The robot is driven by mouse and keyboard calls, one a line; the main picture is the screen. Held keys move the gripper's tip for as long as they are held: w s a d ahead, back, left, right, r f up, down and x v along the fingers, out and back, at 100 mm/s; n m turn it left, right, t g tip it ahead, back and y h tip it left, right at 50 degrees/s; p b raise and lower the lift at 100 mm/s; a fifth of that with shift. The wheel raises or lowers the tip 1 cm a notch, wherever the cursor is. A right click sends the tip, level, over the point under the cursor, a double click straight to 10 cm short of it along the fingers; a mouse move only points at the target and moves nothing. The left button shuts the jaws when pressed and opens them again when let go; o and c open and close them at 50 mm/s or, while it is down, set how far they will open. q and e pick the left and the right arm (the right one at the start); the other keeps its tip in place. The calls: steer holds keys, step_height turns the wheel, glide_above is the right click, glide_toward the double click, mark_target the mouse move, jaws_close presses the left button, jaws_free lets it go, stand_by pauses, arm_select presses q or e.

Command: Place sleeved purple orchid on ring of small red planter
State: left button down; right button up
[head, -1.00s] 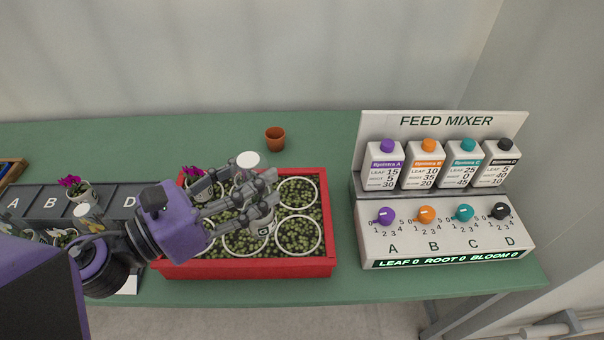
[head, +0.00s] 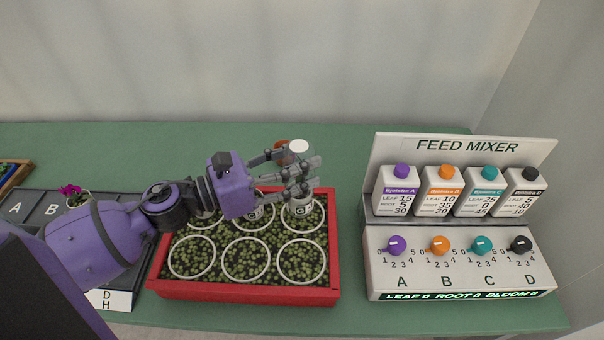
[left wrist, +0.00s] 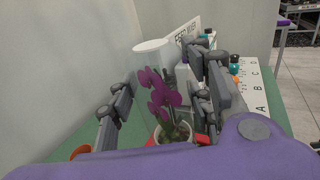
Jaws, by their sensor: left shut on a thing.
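My left gripper (head: 305,180) is shut on the sleeved purple orchid, whose pot (head: 299,209) shows below the fingers in the head view. The sleeve's round white top (head: 298,146) stands above them. In the left wrist view the purple flowers (left wrist: 163,92) show inside the clear sleeve, upright between my fingers (left wrist: 160,110). The red planter (head: 245,291) holds dark green pebbly fill and several white rings. The pot appears over the back right ring (head: 303,233); I cannot tell if it touches. My right gripper is not in view.
A small labelled pot (head: 256,212) partly shows at the back middle ring. A terracotta pot (head: 281,145) is behind my fingers. The feed mixer (head: 459,255) stands to the right. Another purple orchid (head: 72,192) is on the lettered grey tray (head: 35,205). The front rings look empty.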

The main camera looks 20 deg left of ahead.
arm_select(q)
steer(key=shift+w+d+f, duration=0.1)
steer(key=shift+w+f, duration=0.65)
steer(key=shift+f, duration=0.15)
steer(key=f, duration=0.3)
steer(key=shift+w+f, duration=0.15)
steer(key=shift+w, duration=0.05)
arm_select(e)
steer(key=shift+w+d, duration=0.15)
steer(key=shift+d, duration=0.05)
arm_select(q)
steer(key=shift+f, duration=0.15)
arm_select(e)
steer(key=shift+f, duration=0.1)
arm_select(q)
steer(key=shift+f+b, duration=0.2)
steer(key=shift+b, duration=0.1)
steer(key=c, duration=0.9)
jaws_free()
steer(key=shift+r, duration=0.1)
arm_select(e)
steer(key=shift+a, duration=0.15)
